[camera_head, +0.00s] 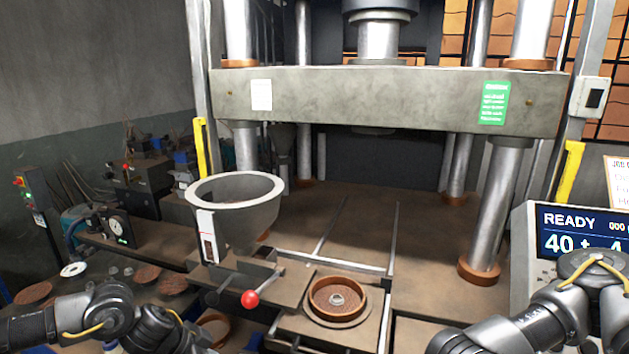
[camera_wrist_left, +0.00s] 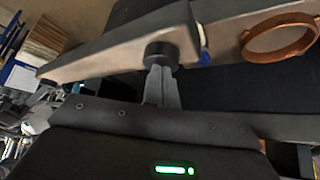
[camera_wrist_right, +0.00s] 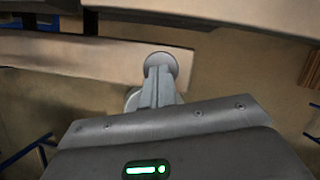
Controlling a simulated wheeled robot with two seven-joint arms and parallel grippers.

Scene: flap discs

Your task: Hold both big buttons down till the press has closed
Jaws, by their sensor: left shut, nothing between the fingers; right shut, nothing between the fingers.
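The press crosshead (camera_head: 390,98) is up on its pillars, with a wide gap above the press bed (camera_head: 350,215). The screen (camera_head: 580,232) reads READY. In the left wrist view my left gripper (camera_wrist_left: 158,72) is shut and empty, its tips at a round black button (camera_wrist_left: 160,50). In the right wrist view my right gripper (camera_wrist_right: 160,72) is shut and empty, its tips at a round grey button (camera_wrist_right: 161,60). I cannot tell whether the tips touch or whether either button is down. Both grippers and buttons are outside the head view; only my arms show there.
A round mould (camera_head: 338,300) sits on the slide in front of the bed. A grey hopper (camera_head: 235,205) stands left of it, with a red-knobbed lever (camera_head: 250,298). A bench (camera_head: 140,245) at left holds tools and discs. Yellow guards (camera_head: 200,150) flank the press.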

